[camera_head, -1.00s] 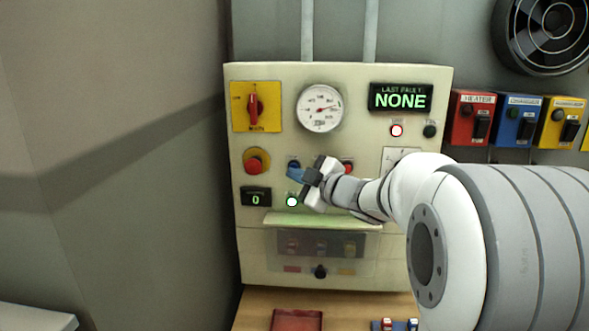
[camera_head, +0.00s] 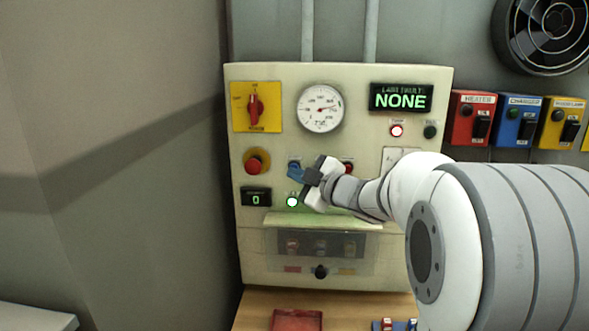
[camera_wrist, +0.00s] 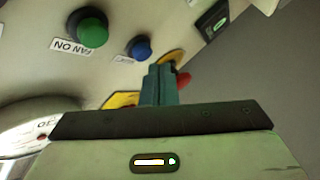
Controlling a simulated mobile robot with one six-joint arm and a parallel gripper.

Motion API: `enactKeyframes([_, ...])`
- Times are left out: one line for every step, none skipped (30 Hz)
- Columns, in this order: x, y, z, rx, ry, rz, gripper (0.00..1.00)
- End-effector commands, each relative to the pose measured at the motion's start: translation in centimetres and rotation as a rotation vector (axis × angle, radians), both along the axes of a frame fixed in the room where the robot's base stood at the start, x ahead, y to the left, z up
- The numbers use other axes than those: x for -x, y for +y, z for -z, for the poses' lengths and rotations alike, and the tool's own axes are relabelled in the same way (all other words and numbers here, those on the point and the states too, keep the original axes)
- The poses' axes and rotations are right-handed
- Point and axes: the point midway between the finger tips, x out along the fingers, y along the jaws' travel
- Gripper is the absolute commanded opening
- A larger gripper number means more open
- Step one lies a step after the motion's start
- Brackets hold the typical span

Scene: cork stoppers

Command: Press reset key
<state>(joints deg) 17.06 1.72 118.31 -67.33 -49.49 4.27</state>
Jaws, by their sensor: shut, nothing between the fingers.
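A blue button (camera_wrist: 139,47) with a small unreadable label shows in the wrist view, up and left of my fingertips. No label that I can read says reset. In the head view the blue button (camera_head: 293,164) is partly covered by my gripper (camera_head: 297,174), which is in front of the panel (camera_head: 350,265). In the wrist view my gripper's teal fingers (camera_wrist: 161,72) are closed together and hold nothing. I cannot tell whether the tips touch the panel.
A red mushroom button on a yellow disc (camera_head: 256,161) is left of my gripper. A lit green-rimmed lamp (camera_head: 292,202) is just below. A green FAN ON button (camera_wrist: 92,27) is near in the wrist view. The fault display (camera_head: 400,98) reads NONE; the counter (camera_head: 256,197) reads 0.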

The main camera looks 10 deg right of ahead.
Motion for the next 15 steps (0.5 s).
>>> enactKeyframes([-0.21,-0.07,-0.02,0.0,0.0,0.0,0.0])
enactKeyframes([-0.32,-0.11,-0.04,0.0,0.0,0.0,0.0])
enactKeyframes([-0.44,-0.15,-0.06,0.0,0.0,0.0,0.0])
enactKeyframes([-0.53,-0.17,-0.08,0.0,0.0,0.0,0.0])
enactKeyframes([-0.58,-0.19,-0.08,0.0,-0.001,0.001,0.0])
enactKeyframes([-0.61,-0.21,-0.08,0.001,-0.001,0.001,0.0])
enactKeyframes([-0.62,-0.2,-0.08,0.001,-0.001,0.001,0.0])
enactKeyframes([-0.61,-0.21,-0.06,0.001,-0.001,0.001,0.0])
enactKeyframes([-0.61,-0.2,-0.06,0.001,-0.001,0.001,0.0])
enactKeyframes([-0.61,-0.2,-0.06,0.001,-0.001,0.001,0.0])
enactKeyframes([-0.6,-0.21,-0.06,0.001,-0.001,0.001,0.0])
enactKeyframes([-0.6,-0.21,-0.06,0.001,-0.001,0.001,0.0])
enactKeyframes([-0.6,-0.21,-0.06,0.001,-0.001,0.001,0.0])
enactKeyframes([-0.61,-0.2,-0.05,0.0,-0.001,0.001,0.0])
enactKeyframes([-0.61,-0.21,-0.05,0.0,-0.001,0.001,0.0])
